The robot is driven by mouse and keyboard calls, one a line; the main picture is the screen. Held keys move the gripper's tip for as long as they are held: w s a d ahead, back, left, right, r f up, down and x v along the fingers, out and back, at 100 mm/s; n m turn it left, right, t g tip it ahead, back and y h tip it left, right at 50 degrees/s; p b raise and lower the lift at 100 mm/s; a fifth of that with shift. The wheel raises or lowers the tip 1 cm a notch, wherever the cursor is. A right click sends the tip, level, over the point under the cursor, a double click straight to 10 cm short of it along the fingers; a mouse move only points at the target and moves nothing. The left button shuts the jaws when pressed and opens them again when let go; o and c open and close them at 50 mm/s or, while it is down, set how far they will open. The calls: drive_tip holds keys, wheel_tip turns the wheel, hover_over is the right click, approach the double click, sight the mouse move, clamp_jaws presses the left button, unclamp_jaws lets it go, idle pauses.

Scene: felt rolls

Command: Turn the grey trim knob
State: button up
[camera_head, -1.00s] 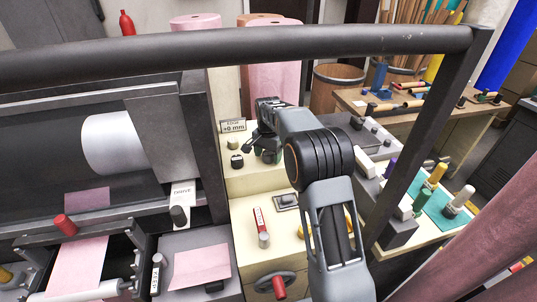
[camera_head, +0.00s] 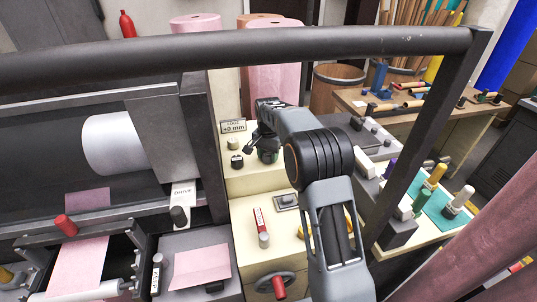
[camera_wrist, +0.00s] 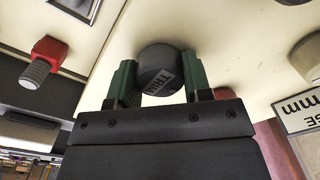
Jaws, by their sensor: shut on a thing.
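The grey trim knob (camera_wrist: 157,68) is a short dark grey cylinder with "TRIM" lettered on its face. In the wrist view it stands out from a cream panel (camera_wrist: 225,30). My gripper (camera_wrist: 160,85) has its two green fingers on either side of the knob, shut on it. In the head view my gripper (camera_head: 267,150) is at the cream console, right of a small black knob (camera_head: 237,161). My own arm and wrist hide the trim knob there.
A sign reading "mm" (camera_head: 233,127) stands on the console's upper level, close to my wrist. A red-tagged lever (camera_head: 262,228) and a handwheel with a red handle (camera_head: 279,287) are lower down. A thick dark rail (camera_head: 300,48) crosses above my arm.

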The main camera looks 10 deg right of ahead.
sight(268, 153)
drive_tip(key=shift+n+p, duration=0.65)
drive_tip(key=shift+n, duration=1.85)
drive_tip(key=o, duration=0.9)
wheel_tip(268, 153, up, 14)
drive_tip(key=shift+f, duration=0.1)
drive_tip(key=shift+w+n, duration=0.1)
drive_tip(key=shift+n, duration=0.2)
